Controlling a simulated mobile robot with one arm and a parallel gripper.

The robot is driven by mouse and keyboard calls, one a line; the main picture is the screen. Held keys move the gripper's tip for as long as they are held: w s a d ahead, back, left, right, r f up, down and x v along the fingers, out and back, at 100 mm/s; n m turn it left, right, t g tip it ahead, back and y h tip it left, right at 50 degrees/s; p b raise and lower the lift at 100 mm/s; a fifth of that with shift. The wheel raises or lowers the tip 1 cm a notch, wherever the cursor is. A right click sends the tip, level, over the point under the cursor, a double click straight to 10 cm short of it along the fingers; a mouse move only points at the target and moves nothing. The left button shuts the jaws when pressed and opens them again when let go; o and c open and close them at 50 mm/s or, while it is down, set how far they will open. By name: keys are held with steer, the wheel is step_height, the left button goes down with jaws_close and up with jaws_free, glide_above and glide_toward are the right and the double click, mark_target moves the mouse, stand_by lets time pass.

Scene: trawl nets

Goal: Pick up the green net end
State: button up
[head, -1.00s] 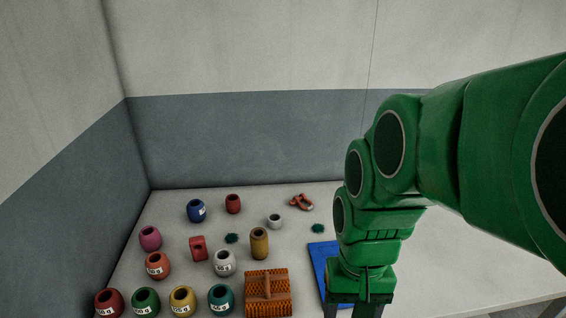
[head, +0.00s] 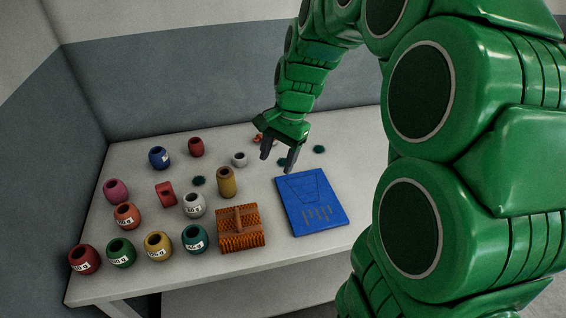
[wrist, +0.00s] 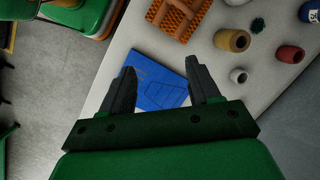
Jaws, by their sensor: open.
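A small dark green net clump (head: 198,181) lies on the table among the weights, left of the yellow-brown cylinder. A second dark green clump (head: 319,149) lies on the right, above the blue board. One green clump (wrist: 258,25) shows in the wrist view at upper right, outside the jaws; I cannot tell which one it is. My gripper (head: 277,165) points down over the table between the two clumps, open and empty. In the wrist view its fingers (wrist: 161,72) stand apart over the blue board.
A blue board (head: 312,203) lies flat at the right. An orange bristled block (head: 241,228) sits left of it. Several labelled barrel-shaped weights and a yellow-brown cylinder (head: 226,183) fill the left. Orange-red pieces (head: 257,138) are partly hidden behind my gripper. Walls stand behind and left.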

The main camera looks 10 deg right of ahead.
steer(key=w+d+f+m+t+y, duration=0.1)
steer(key=w+d+f+m, duration=0.2)
steer(key=w, duration=0.5)
steer(key=w+d+f+m, duration=0.1)
steer(key=w+f+m, duration=0.25)
steer(key=w, duration=0.35)
steer(key=m+t, duration=0.1)
steer(key=m, duration=0.6)
glide_toward(283, 161)
steer(key=shift+w+d+f, duration=0.25)
steer(key=shift+d+f, duration=0.1)
steer(key=shift+f, duration=0.2)
steer(key=shift+a+x, duration=0.2)
steer(key=shift+x, duration=1.6)
steer(key=shift+a+x, duration=0.2)
steer(key=shift+x, duration=1.55)
steer(key=shift+s+r, duration=0.15)
steer(key=shift+s, duration=0.05)
steer(key=c, duration=1.1)
steer(key=shift+o, duration=0.2)
